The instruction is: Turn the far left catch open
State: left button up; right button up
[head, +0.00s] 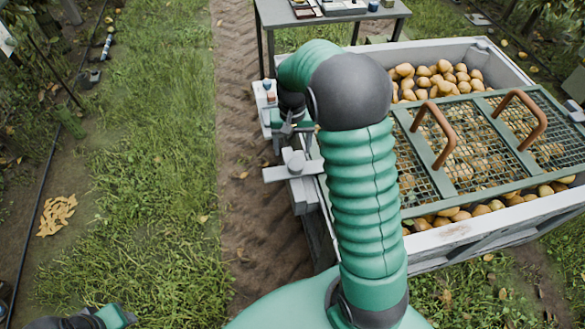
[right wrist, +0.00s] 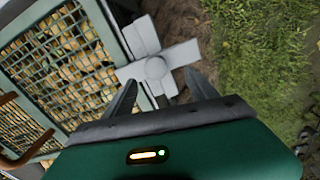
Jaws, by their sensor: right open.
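The grey catch (head: 295,165) sits on the left side of the crate, with a round hub and a bar sticking out left. In the right wrist view the catch (right wrist: 156,69) looks like a cross. My right gripper (head: 287,130) is open, just beyond the catch in the head view. In the right wrist view its two dark fingers (right wrist: 160,88) stand on either side of the catch hub; I cannot tell whether they touch it. The end of my left arm (head: 105,317) shows only partly at the bottom left, and its jaws cannot be made out.
A table (head: 335,14) stands behind. A dirt track (head: 245,190) and grass are clear to the left.

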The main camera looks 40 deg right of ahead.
aim_at(296, 163)
jog(key=f, duration=0.3)
jog(key=d+f+b, duration=0.1)
jog(key=f, duration=0.2)
jog(key=d+f+b, duration=0.1)
jog(key=f, duration=0.2)
jog(key=shift+s+f, duration=0.1)
jog(key=shift+s, duration=0.05)
jog(key=shift+a+f, duration=0.2)
jog(key=shift+a, duration=0.05)
jog(key=shift+a+r, duration=0.15)
jog(key=shift+a, duration=0.1)
jog(key=shift+d, duration=0.3)
jog(key=c, duration=0.8)
pick_arm(q)
jog(key=shift+d+f, duration=0.3)
jog(key=shift+f, duration=0.3)
jog(key=shift+d+f, duration=0.3)
jog(key=shift+f, duration=0.3)
pick_arm(e)
jog(key=shift+a, duration=0.1)
grip_shut()
